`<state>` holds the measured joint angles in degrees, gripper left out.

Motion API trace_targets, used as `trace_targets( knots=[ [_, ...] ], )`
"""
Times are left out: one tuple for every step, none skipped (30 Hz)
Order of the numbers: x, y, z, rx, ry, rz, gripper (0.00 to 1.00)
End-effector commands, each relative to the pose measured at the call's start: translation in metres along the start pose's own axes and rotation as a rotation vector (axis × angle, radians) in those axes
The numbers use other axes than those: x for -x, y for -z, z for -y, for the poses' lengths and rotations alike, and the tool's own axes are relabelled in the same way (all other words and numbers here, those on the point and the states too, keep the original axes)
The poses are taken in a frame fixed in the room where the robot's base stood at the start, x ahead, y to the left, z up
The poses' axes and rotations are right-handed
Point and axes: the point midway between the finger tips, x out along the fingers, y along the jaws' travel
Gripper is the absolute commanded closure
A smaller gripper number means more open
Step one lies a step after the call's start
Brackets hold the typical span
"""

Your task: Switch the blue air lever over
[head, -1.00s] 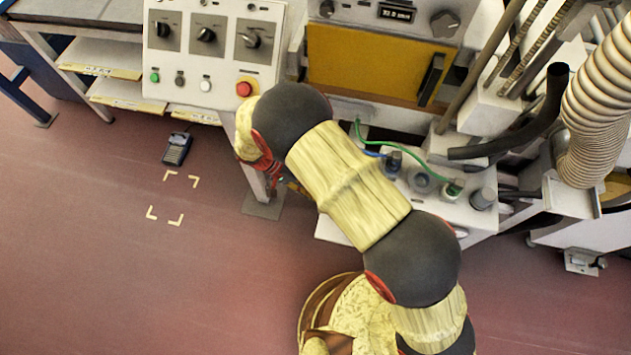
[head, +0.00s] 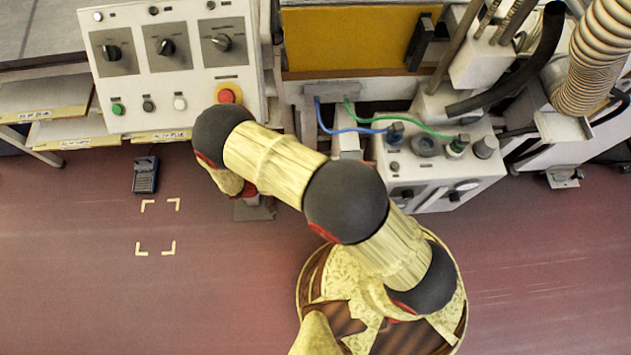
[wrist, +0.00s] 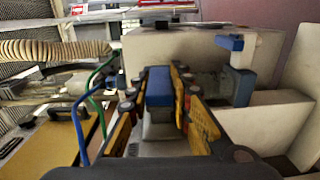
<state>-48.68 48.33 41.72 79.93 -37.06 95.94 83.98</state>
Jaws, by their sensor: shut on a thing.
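In the wrist view my gripper (wrist: 158,92) has its yellow-and-black fingers closed on both sides of a blue block (wrist: 158,84), which looks like the handle of the blue air lever. The block stands in front of a white box (wrist: 170,45); its lower part and pivot are hidden by the fingers. A second blue handle (wrist: 230,42) and a blue upright piece (wrist: 243,88) show on the right of that box, apart from my fingers. In the head view my arm hides the fingertips and the lever.
A control panel (head: 130,85) with knobs and a red button (head: 229,95) stands close to my arm. A white valve box (head: 440,175) with blue and green hoses (head: 425,132) is to the right. A handheld device (head: 145,175) lies on the open red floor.

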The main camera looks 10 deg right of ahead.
Motion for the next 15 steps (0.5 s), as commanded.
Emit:
trace_targets(
  knots=[
    [-0.0017, -0.0002, 0.0010, 0.000, -0.014, 0.002, 1.00],
    [-0.0027, 0.0000, 0.0008, 0.000, -0.021, 0.002, 1.00],
    [-0.0037, 0.0002, 0.0004, 0.000, -0.029, 0.002, 1.00],
    [-0.0043, 0.0003, 0.0000, 0.000, -0.034, 0.002, 1.00],
    [-0.0047, 0.0004, -0.0003, -0.001, -0.039, 0.001, 1.00],
    [-0.0053, 0.0004, -0.0007, -0.001, -0.044, 0.001, 1.00],
    [-0.0056, 0.0004, -0.0009, -0.001, -0.046, 0.001, 1.00],
    [-0.0058, 0.0005, -0.0011, -0.001, -0.048, 0.001, 1.00],
    [-0.0060, 0.0005, -0.0012, -0.001, -0.050, 0.001, 1.00],
    [-0.0061, 0.0005, -0.0013, -0.001, -0.051, 0.001, 1.00],
    [-0.0061, 0.0005, -0.0014, -0.001, -0.051, 0.001, 1.00],
    [-0.0061, 0.0005, -0.0015, -0.001, -0.052, 0.001, 1.00],
    [-0.0061, 0.0005, -0.0016, -0.001, -0.052, 0.001, 1.00],
    [-0.0061, 0.0004, -0.0016, -0.001, -0.052, 0.001, 1.00],
    [-0.0061, 0.0004, -0.0016, -0.001, -0.052, 0.001, 1.00]
  ],
)
